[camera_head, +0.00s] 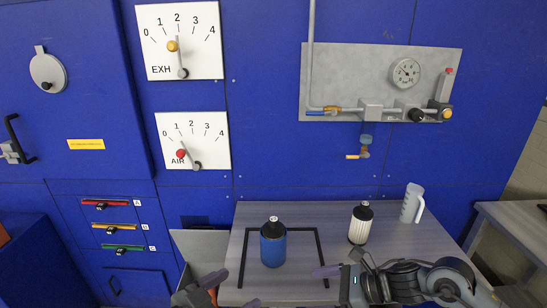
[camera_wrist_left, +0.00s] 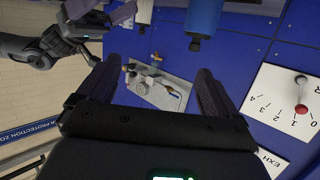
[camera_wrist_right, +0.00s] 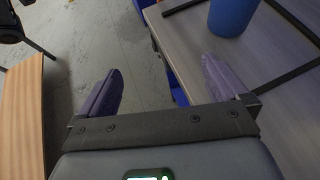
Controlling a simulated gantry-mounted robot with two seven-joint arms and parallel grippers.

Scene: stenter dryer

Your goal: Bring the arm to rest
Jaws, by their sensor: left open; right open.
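My left gripper (camera_head: 232,290) is low in the head view, in front of the table's front edge. Its jaws are open and empty, and its purple fingers show in the left wrist view (camera_wrist_left: 152,72). Neither gripper visibly touches anything.
A blue canister (camera_head: 273,245) stands within a black frame outline (camera_head: 318,245) on the grey table (camera_head: 335,215). A white black-capped canister (camera_head: 360,225) and a clear jug (camera_head: 411,204) stand to its right. The blue wall carries dials and a gauge panel (camera_head: 340,75).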

